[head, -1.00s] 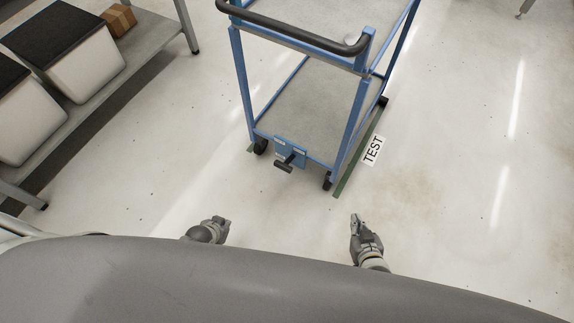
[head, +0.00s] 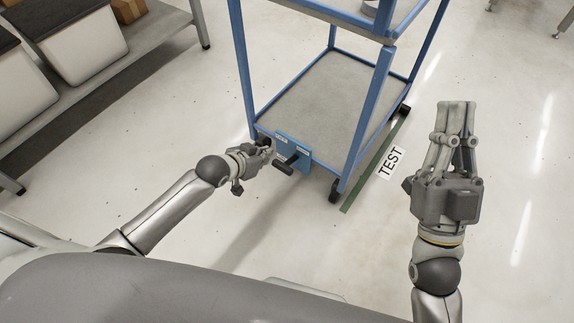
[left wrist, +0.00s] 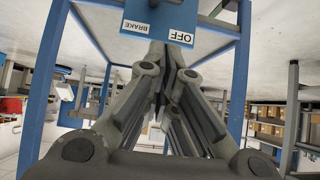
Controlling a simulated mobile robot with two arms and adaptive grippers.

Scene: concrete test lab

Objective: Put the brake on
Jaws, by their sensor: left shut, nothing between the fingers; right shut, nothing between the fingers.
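The blue cart (head: 384,97) stands ahead with a blue brake plate (head: 303,145) low on its near end. A dark brake lever (head: 284,166) sticks out from the plate. The plate also shows in the left wrist view (left wrist: 205,22), with labels reading BRAKE and OFF; I cannot make out the lever there. My left gripper (head: 268,148) is shut and empty, close to the plate's left side, just left of the lever; I cannot tell whether it touches. Its fingers (left wrist: 172,52) point at the plate. My right gripper (head: 457,106) is shut and empty, raised right of the cart.
A green floor strip (head: 374,163) and a TEST label (head: 390,161) lie right of the cart. A cart wheel (head: 335,190) is at its near right corner. A grey shelf (head: 110,62) with pale bins and a cardboard box stands at the left. The floor between is clear.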

